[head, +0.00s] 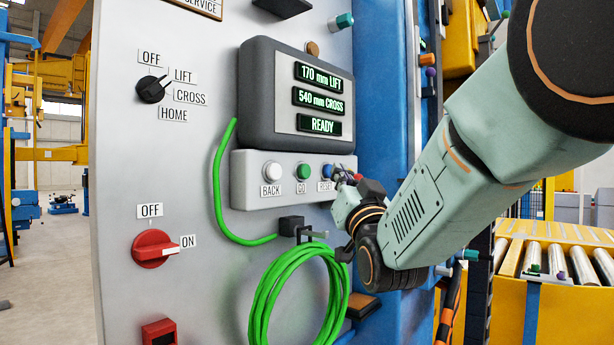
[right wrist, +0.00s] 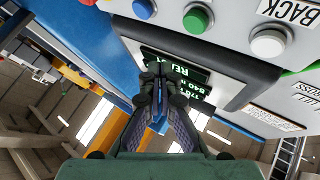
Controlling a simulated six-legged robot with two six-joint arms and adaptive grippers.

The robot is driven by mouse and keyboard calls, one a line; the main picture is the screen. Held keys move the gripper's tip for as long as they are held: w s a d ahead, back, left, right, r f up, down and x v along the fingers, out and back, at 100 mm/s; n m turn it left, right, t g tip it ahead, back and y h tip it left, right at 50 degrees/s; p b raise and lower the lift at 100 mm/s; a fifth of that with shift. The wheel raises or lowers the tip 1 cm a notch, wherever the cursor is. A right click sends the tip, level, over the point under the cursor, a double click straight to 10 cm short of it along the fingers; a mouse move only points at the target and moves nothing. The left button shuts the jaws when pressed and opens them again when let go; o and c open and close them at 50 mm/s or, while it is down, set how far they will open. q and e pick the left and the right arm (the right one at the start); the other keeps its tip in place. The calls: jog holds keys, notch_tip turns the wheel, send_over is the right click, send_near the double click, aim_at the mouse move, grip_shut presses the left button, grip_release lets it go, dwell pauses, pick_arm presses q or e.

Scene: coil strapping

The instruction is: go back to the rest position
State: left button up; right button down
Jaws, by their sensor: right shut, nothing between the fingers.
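My right gripper (head: 347,180) is shut and empty in front of the right end of the button box (head: 240,180). In the right wrist view its closed fingertips (right wrist: 157,75) overlap the upside-down display (right wrist: 185,70); I cannot tell if they touch anything. The box has a white BACK button (head: 271,171), a green GO button (head: 303,171) and a blue RESET button (head: 329,170). A red part beside RESET is partly hidden by the gripper. The display (head: 320,99) reads 170 mm LIFT, 540 mm CROSS and READY. My left gripper is not in view.
A black selector knob (head: 152,90) and a red switch (head: 154,248), turned to ON, sit on the grey panel (head: 120,190). A coiled green cable (head: 265,300) hangs below the button box. A blue post (head: 380,90) stands beside the panel, and a yellow roller conveyor (head: 565,315) is at right.

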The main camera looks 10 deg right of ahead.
dwell(0.5)
jog(key=s+d+f+n+g+b, duration=0.1)
jog(key=s+f+g, duration=0.25)
jog(key=f, duration=1.05)
jog(key=s+d+f+g, duration=0.15)
jog(key=f+g, duration=0.25)
jog(key=f, duration=1)
jog(key=s+f+n+g+b, duration=0.1)
jog(key=s+f+g, duration=0.3)
jog(key=f, duration=1)
jog(key=s+f+g, duration=0.6)
jog(key=s+f, duration=0.8)
jog(key=f, duration=0.3)
jog(key=s+f+g, duration=0.2)
jog(key=s+f, duration=0.2)
jog(key=s, duration=0.3)
jog(key=s+f+g+b, duration=0.1)
jog(key=s+f, duration=0.3)
jog(key=s, duration=0.4)
jog(key=s+f+g+b, duration=0.1)
jog(key=s+f+g, duration=0.2)
jog(key=s, duration=0.5)
jog(key=shift+d+f, duration=0.3)
jog(key=shift+f, duration=0.1)
